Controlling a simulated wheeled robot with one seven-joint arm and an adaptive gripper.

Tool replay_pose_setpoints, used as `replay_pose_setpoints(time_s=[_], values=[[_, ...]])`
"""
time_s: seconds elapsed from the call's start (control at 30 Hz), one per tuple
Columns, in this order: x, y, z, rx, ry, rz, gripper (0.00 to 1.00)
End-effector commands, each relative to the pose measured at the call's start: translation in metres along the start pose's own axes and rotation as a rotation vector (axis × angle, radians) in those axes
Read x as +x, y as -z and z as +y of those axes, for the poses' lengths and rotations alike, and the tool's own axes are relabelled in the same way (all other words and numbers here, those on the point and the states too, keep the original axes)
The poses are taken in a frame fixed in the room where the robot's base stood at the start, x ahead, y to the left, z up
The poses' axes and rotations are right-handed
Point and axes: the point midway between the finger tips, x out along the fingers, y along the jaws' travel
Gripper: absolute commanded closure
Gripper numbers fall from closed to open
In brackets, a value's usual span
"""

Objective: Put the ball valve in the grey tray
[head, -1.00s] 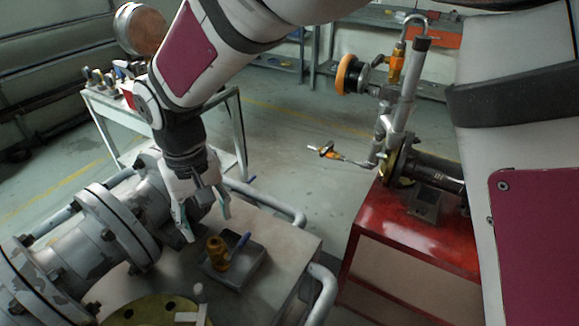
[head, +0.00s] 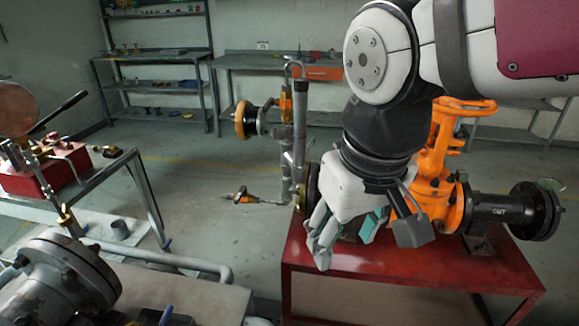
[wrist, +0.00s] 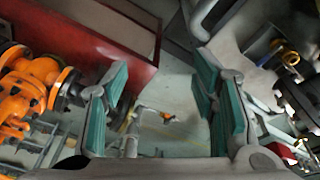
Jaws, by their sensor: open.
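The ball valve shows only as its blue handle (head: 166,314) at the bottom edge of the head view; its brass body is below the picture. The grey tray (head: 183,321) is also almost wholly cut off there, around the handle. In the wrist view a small brass-and-blue shape (wrist: 288,57) at the right edge looks like the valve, but it is unclear.
The red bench (head: 400,265) carries an orange gate valve (head: 437,160) with black pipework, close behind and right of my gripper. An upright pipe with an orange handwheel (head: 243,120) rises left of it. The flanged grey pipe (head: 65,275) is at lower left. Floor lies between the benches.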

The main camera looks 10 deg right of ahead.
Motion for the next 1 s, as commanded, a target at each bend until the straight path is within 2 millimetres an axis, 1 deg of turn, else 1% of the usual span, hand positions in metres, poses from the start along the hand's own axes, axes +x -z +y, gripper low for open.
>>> replay_pose_setpoints(time_s=[0.03,0.1,0.2,0.3,0.43,0.73,0.87,1.0], values=[[-0.003,-0.018,0.013,0.045,-0.002,0.018,0.47],[-0.004,-0.038,0.023,0.087,0.0,0.033,0.47],[-0.002,-0.06,0.032,0.132,0.003,0.05,0.47],[-0.001,-0.073,0.036,0.157,0.005,0.06,0.47],[0.0,-0.079,0.038,0.168,0.006,0.064,0.47],[-0.002,-0.079,0.038,0.167,0.006,0.066,0.47],[-0.017,-0.077,0.038,0.165,0.002,0.088,0.47],[-0.042,-0.073,0.039,0.162,-0.007,0.13,0.47]])
